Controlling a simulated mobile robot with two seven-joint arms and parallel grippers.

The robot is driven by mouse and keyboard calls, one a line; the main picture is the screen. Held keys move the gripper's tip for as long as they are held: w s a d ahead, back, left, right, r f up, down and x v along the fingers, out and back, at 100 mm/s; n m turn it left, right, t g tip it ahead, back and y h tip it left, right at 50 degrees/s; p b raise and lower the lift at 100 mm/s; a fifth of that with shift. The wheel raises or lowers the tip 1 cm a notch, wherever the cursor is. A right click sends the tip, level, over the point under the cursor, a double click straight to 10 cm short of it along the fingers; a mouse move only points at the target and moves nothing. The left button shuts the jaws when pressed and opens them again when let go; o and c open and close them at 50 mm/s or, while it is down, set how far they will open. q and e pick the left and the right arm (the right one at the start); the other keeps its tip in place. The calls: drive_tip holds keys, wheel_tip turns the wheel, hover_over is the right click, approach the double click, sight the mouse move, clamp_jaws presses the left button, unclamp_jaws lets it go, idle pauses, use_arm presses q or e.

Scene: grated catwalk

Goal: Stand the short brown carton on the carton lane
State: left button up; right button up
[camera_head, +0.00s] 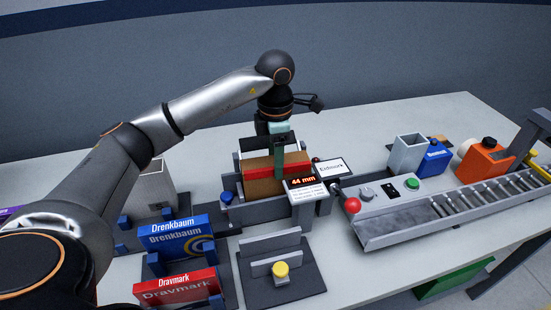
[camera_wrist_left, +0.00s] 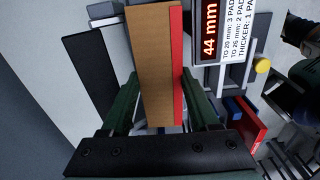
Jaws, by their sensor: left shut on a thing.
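My left gripper (camera_head: 279,146) reaches down from above and is shut on the short brown carton (camera_head: 262,186), a brown box with a red band along one edge. In the left wrist view the carton (camera_wrist_left: 152,60) stands between the green fingers of the gripper (camera_wrist_left: 165,105). The carton is inside the grey measuring fixture (camera_head: 233,187), whose display (camera_head: 303,181) reads 44 mm. I cannot tell whether its underside touches the fixture. A grey lane with rollers (camera_head: 480,200) runs at the right; no label shows that it is the carton lane. My right gripper is out of view.
A blue Drenkbaum box (camera_head: 180,238) and a red Dravmark box (camera_head: 178,288) stand in holders at the front left. A stand with a yellow knob (camera_head: 281,270) is in front of the fixture. Red and green buttons, a grey bin (camera_head: 407,155) and an orange container (camera_head: 487,160) are right.

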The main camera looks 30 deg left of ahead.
use_arm(q)
drive_tip(key=shift+r+p, duration=1.6)
drive_tip(key=shift+r, duration=1.1)
wheel_tip(320, 180, up, 7)
drive_tip(key=shift+r, duration=0.1)
wheel_tip(320, 180, down, 2)
drive_tip(key=shift+f, duration=0.15)
